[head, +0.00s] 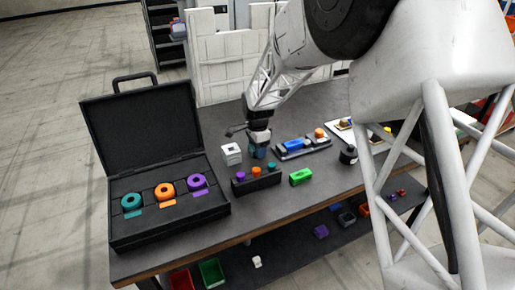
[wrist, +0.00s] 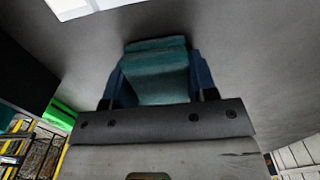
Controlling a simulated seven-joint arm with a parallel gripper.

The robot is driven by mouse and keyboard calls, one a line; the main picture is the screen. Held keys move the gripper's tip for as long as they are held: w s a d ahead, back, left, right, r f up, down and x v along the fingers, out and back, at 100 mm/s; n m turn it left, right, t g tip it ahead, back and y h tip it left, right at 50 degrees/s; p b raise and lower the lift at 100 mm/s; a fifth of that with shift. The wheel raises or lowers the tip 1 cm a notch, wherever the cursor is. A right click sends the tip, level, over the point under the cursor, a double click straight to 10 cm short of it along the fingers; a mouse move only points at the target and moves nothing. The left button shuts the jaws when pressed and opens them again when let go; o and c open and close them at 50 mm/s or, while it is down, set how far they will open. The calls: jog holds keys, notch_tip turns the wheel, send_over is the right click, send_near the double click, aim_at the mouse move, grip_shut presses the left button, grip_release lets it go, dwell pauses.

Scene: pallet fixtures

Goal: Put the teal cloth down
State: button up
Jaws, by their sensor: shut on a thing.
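The teal cloth (wrist: 160,75) is a folded, block-like bundle between the two blue fingers of my gripper (wrist: 160,85) in the wrist view. My gripper is shut on it. In the head view my gripper (head: 258,152) points down over the middle of the dark table (head: 215,135), behind the black peg holder. The cloth is small there and mostly hidden by the gripper. I cannot tell whether it touches the table.
A white cube (head: 231,154) stands just left of my gripper. The black holder (head: 257,184) with coloured pegs and a green block (head: 301,177) are in front. A tray with a blue block (head: 296,145) is right. An open black case (head: 168,222) with coloured rings fills the left.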

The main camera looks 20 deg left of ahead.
jog(key=shift+f, duration=0.45)
jog(key=shift+f, duration=0.15)
jog(key=o, duration=0.9)
jog(key=shift+s+f, duration=0.1)
jog(key=shift+f, duration=0.1)
jog(key=shift+o, duration=0.6)
jog(key=shift+d+f, duration=0.1)
jog(key=shift+s+f, duration=0.15)
jog(key=shift+f, duration=0.05)
jog(key=shift+d, duration=0.1)
notch_tip(320, 180, up, 14)
jog(key=shift+w+a, duration=0.2)
jog(key=shift+w, duration=0.05)
jog(key=shift+r, duration=0.1)
